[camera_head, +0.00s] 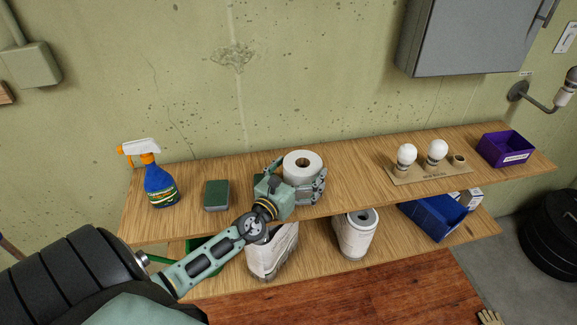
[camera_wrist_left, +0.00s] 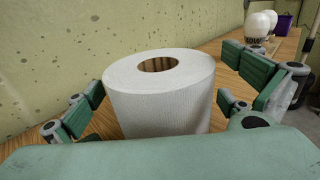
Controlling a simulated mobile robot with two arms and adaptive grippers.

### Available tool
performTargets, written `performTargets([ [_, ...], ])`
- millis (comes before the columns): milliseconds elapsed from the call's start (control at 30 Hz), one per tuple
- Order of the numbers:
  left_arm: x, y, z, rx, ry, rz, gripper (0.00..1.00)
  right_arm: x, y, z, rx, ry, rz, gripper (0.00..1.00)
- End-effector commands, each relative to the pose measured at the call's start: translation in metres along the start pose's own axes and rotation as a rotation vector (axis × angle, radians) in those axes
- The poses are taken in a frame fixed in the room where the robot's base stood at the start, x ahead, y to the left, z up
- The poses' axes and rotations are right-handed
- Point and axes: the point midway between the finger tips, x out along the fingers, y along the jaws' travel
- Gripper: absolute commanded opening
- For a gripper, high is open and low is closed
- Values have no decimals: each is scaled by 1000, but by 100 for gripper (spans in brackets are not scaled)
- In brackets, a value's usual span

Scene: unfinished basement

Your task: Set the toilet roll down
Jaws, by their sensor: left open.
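The white toilet roll (camera_head: 302,164) stands upright on the wooden upper shelf (camera_head: 350,185), its cardboard core facing up. My left gripper (camera_head: 298,180) is open around the roll, with one set of fingers on each side. In the left wrist view the roll (camera_wrist_left: 163,95) stands between the spread fingers (camera_wrist_left: 165,110), and gaps show on both sides. The roll's lower part is hidden by the gripper in both views. My right gripper is not in view.
A spray bottle (camera_head: 158,182) and a green block (camera_head: 216,195) stand left of the roll. Light bulbs on a wooden holder (camera_head: 425,176) and a purple bin (camera_head: 505,149) are to the right.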

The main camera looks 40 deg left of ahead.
Motion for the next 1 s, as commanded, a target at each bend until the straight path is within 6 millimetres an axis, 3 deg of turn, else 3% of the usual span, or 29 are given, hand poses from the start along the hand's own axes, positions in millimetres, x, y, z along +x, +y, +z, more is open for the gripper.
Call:
performTargets([
  [300,-67,0,-6,1,6,-2,100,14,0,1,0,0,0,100],
  [500,-98,0,-5,1,4,-1,100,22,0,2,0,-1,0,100],
  [700,-110,0,-2,0,2,-1,100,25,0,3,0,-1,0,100],
  [1000,-112,0,-1,0,2,0,100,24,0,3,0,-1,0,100],
])
